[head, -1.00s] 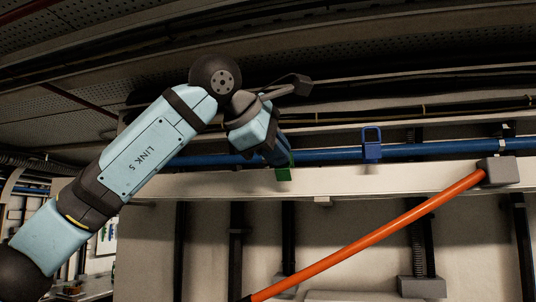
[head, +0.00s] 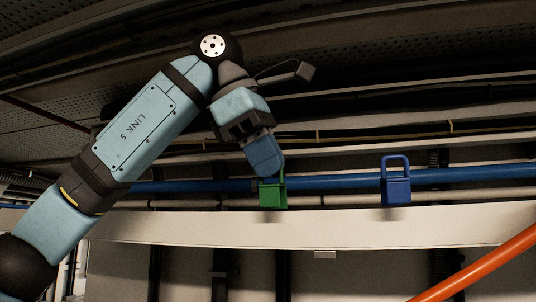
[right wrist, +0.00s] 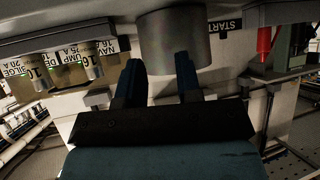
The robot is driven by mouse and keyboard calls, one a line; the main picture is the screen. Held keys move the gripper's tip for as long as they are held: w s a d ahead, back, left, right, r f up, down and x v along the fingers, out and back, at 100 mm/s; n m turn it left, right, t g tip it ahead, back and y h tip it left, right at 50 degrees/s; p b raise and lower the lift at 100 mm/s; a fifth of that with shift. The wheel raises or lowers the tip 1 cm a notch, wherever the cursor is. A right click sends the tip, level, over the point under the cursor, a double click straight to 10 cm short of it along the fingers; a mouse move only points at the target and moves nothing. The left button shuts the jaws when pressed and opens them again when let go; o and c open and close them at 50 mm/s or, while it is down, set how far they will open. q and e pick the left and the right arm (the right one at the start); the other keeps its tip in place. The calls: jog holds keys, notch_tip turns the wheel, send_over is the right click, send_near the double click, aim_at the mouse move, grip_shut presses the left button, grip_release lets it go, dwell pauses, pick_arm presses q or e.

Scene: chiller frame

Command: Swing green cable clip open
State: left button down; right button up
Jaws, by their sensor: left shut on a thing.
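The green cable clip (head: 273,196) hangs at the blue pipe in the head view. Its square body and part of its loop show; the rest of the loop is behind my gripper. My left gripper (head: 272,168) comes down from the upper left and is shut on the green clip near its top. The exact contact is partly hidden by the blue fingers. My right gripper (right wrist: 160,75) shows in the right wrist view with its two dark blue fingers apart. Its fingertips overlap a grey cylinder (right wrist: 172,42) in the picture, with nothing seen clamped between them.
A blue clip (head: 396,190) hangs to the right on the blue pipe (head: 340,183). A pale beam (head: 340,229) runs below both clips. An orange bar (head: 490,262) slants at the lower right. Dark cable trays run overhead.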

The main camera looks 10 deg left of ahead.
pick_arm(q)
jog(key=shift+r, duration=0.15)
dwell(0.3)
jog(key=c, duration=1.3)
grip_release()
jog(key=shift+w, duration=0.2)
jog(key=v, duration=1.3)
jog(key=shift+a+r, duration=0.3)
